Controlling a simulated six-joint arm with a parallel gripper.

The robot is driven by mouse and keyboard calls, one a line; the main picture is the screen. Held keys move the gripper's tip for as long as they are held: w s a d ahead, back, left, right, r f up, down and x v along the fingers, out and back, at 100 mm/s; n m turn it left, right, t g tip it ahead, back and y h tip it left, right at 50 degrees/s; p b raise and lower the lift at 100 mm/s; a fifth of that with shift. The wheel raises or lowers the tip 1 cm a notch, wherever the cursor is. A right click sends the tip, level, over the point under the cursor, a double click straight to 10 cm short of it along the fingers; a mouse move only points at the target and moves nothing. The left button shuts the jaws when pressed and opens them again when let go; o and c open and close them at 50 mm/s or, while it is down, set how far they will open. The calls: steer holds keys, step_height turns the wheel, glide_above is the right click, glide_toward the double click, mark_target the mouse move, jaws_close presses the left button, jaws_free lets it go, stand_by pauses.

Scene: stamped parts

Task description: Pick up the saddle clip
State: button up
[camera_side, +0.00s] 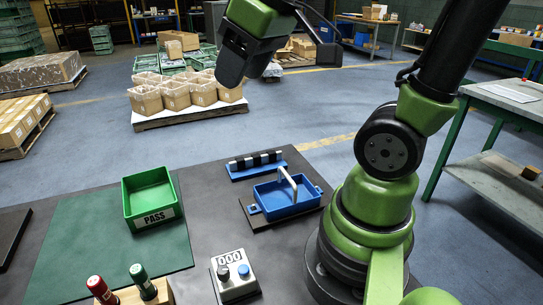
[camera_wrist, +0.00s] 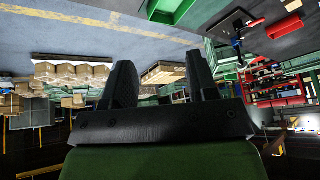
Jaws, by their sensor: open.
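My gripper (camera_side: 234,66) hangs high at the top of the side view, well above and away from the work table. In the wrist view its two black fingers (camera_wrist: 159,60) stand apart with nothing between them. I cannot make out a saddle clip for certain in either view.
A green PASS bin (camera_side: 150,195) stands on a green mat (camera_side: 80,240) at left. A control box with buttons (camera_side: 236,285) and a wooden block with red and green-capped markers (camera_side: 160,294) are at the front. A side bench (camera_side: 500,96) stands at right. The air around my gripper is clear.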

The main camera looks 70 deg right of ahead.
steer(key=w+d+f+n+g+h, duration=0.1)
steer(key=w+d+f+n, duration=0.15)
steer(key=d, duration=0.25)
steer(key=w+d+f+n+g, duration=0.1)
steer(key=w+d+f, duration=0.2)
steer(key=w+d, duration=0.1)
steer(key=n+g, duration=0.4)
steer(key=n, duration=0.3)
glide_above(275, 152)
steer(key=shift+m+y, duration=0.25)
steer(key=shift+y, duration=0.05)
steer(key=f, duration=1.8)
steer(key=shift+w+a, duration=0.1)
steer(key=shift+w, duration=0.3)
steer(key=shift+s+d+f, duration=0.15)
steer(key=shift+f, duration=1.4)
steer(key=shift+s+d+f, duration=0.1)
steer(key=shift+d+f, duration=0.05)
steer(key=shift+f, duration=1.35)
jaws_close()
